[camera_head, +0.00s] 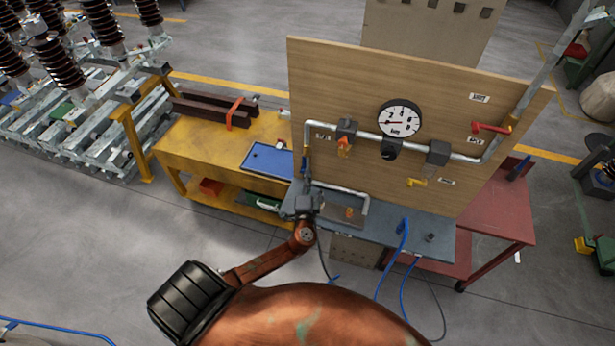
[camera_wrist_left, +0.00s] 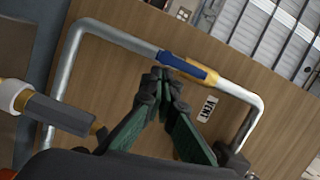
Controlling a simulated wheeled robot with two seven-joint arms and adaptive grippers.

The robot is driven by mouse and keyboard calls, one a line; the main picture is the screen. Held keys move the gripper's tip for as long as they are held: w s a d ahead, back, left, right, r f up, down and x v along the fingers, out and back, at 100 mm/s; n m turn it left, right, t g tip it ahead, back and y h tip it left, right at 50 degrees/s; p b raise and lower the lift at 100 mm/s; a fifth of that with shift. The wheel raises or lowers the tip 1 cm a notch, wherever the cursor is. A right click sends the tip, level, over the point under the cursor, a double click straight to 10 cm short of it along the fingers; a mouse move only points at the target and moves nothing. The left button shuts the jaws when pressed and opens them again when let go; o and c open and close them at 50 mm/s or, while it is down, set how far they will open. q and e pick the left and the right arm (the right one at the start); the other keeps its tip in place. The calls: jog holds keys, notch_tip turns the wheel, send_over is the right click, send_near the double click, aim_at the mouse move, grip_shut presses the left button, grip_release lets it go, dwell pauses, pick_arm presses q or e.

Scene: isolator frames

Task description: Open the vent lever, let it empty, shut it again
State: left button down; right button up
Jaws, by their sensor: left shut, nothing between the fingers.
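The vent lever, a blue handle (camera_wrist_left: 185,65) on a brass valve body (camera_wrist_left: 212,78), lies along the grey pipe (camera_wrist_left: 115,36) in the left wrist view. A VENT label (camera_wrist_left: 207,108) is on the wooden board beside it. My left gripper (camera_wrist_left: 166,82) is shut and empty, its fingertips close beside the handle; I cannot tell if they touch. In the head view my left gripper (camera_head: 306,182) is at the board's lower left, and the lever is too small to make out there. The round gauge (camera_head: 400,119) has its needle pointing left. My right gripper is not in view.
The wooden board (camera_head: 345,75) carries an orange lever (camera_head: 343,144), a red lever (camera_head: 490,127) and a yellow lever (camera_head: 417,182). Blue hoses (camera_head: 402,240) hang at the front. A yellow bench (camera_head: 190,145) with a blue tray (camera_head: 267,160) stands to the left.

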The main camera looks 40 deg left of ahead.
pick_arm(q)
jog(key=s+d+r+b, duration=0.1)
jog(key=s+d+b, duration=0.2)
jog(key=s+d, duration=0.4)
jog(key=shift+s+d+h, duration=0.2)
jog(key=shift+d+h, duration=0.1)
jog(key=shift+d, duration=0.5)
jog(key=shift+a, duration=0.1)
